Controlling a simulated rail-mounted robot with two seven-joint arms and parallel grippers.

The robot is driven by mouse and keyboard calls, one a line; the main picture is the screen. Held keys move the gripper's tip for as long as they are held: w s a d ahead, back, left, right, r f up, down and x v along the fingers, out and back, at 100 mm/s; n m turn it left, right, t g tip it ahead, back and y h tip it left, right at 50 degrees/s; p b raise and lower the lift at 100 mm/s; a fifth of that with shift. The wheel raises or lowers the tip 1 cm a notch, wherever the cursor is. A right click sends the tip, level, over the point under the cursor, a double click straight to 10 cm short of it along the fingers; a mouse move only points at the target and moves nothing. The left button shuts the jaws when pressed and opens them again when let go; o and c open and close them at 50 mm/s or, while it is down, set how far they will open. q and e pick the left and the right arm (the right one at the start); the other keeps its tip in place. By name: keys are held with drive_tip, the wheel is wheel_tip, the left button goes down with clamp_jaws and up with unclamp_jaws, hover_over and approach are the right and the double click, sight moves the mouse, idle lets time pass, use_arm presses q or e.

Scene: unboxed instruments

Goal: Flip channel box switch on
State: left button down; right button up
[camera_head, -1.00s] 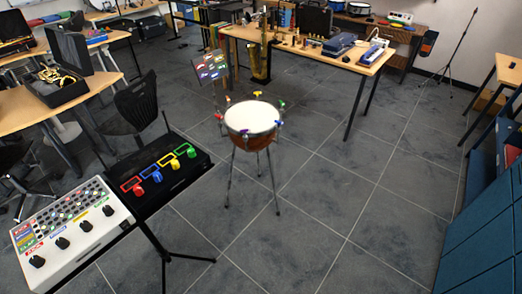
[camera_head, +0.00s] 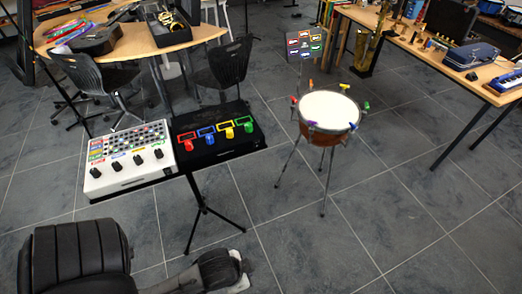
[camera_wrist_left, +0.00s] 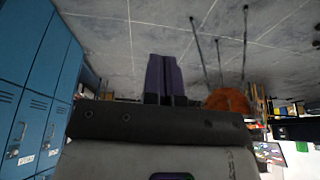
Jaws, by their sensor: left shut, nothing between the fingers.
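A black box (camera_head: 230,149) with red, blue, yellow and green knobs and matching coloured frames stands on a black tripod stand. Beside it, on its left, is a white box (camera_head: 126,180) with a grid of small buttons, coloured labels and several black knobs. I cannot tell which of them is the channel box, and the state of any switch is too small to make out. My left gripper (camera_wrist_left: 162,80) shows in the left wrist view with its fingers together and empty, above grey floor and away from both boxes. My right gripper is not in view.
A drum (camera_head: 330,113) with coloured knobs stands on legs to the right of the boxes. Black chairs (camera_head: 231,63) and a wooden table (camera_head: 130,38) are behind. Blue lockers (camera_wrist_left: 30,90) show in the left wrist view.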

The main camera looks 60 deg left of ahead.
sight(257, 146)
use_arm(q)
drive_tip(key=w+a+r+n+t+p, duration=0.2)
drive_tip(key=w+r+n+t, duration=0.15)
drive_tip(key=w, duration=0.55)
drive_tip(key=w+a+r+n+t+y+p, duration=0.1)
drive_tip(key=w+a+r+n+t, duration=0.15)
drive_tip(key=w+n+t, duration=0.4)
drive_tip(key=w+a+r+n+t+p, duration=0.1)
drive_tip(key=w+r+t+p, duration=0.15)
drive_tip(key=w, duration=0.75)
drive_tip(key=w+a+r+n+y+p, duration=0.2)
drive_tip(key=w+a+r+n+y, duration=0.1)
drive_tip(key=a+n+y, duration=0.8)
drive_tip(key=s+a+f+n+g+y, duration=0.1)
drive_tip(key=s+f+n+g+y, duration=0.1)
drive_tip(key=n+g, duration=0.5)
drive_tip(key=s+a+f+n+g+y+p, duration=0.1)
drive_tip(key=s+a+f+n+g+y, duration=0.1)
drive_tip(key=n+g, duration=0.5)
drive_tip(key=shift+s+a+f+y, duration=0.25)
drive_tip(key=shift+s+f+y, duration=0.3)
drive_tip(key=shift+f, duration=0.65)
